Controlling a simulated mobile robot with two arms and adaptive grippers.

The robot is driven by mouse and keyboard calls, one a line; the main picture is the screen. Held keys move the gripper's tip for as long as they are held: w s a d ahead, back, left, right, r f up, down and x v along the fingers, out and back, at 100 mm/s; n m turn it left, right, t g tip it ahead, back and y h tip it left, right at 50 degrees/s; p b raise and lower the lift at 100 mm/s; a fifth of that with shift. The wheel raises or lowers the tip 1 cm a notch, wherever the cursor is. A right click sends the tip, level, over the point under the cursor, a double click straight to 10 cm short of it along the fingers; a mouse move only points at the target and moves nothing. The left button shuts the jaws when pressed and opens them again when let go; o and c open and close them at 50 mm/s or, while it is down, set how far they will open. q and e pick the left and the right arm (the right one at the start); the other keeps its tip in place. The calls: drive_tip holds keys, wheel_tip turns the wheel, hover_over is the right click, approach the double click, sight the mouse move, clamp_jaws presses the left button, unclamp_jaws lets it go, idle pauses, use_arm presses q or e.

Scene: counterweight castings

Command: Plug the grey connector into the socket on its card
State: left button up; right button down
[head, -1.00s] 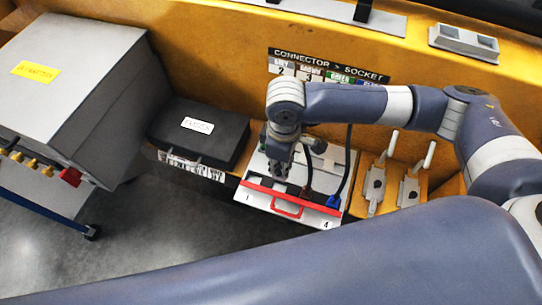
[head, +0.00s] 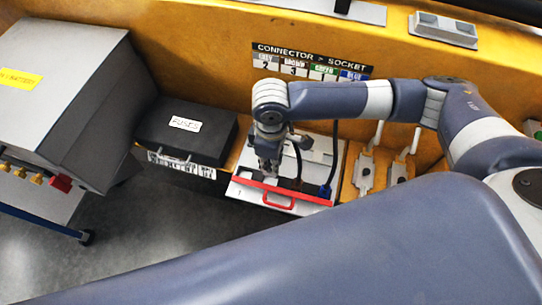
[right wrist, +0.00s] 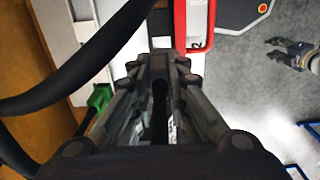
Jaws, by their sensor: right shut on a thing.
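My right gripper (head: 268,170) is pointed down over the white socket panel (head: 238,190), close above its red front bar (head: 312,203). In the right wrist view its fingers (right wrist: 160,62) are shut on a dark grey piece, apparently the grey connector (right wrist: 160,43), mostly hidden between them. The socket below is hidden; a figure 2 shows beside the red handle (right wrist: 194,10). The card (head: 310,62) above shows grey 2, though small. My left gripper (right wrist: 282,53) shows far right in the wrist view, its fingers apart and empty.
A blue connector (head: 324,192) sits at the panel's right, and a green connector (right wrist: 101,97) shows in the wrist view. Thick black cables (right wrist: 75,75) loop beside my right gripper. The black fuses box (head: 185,138) stands left; two toggle clamps (head: 365,172) stand right.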

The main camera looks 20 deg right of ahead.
wheel_tip(320, 180, down, 4)
drive_tip(key=shift+r+b, duration=0.25)
drive_tip(key=shift+b, duration=0.35)
drive_tip(key=shift+f, duration=0.3)
drive_tip(key=shift+r, duration=0.1)
drive_tip(key=shift+p, duration=0.35)
drive_tip(key=shift+p, duration=0.3)
idle(0.3)
drive_tip(key=shift+p, duration=0.35)
idle(0.6)
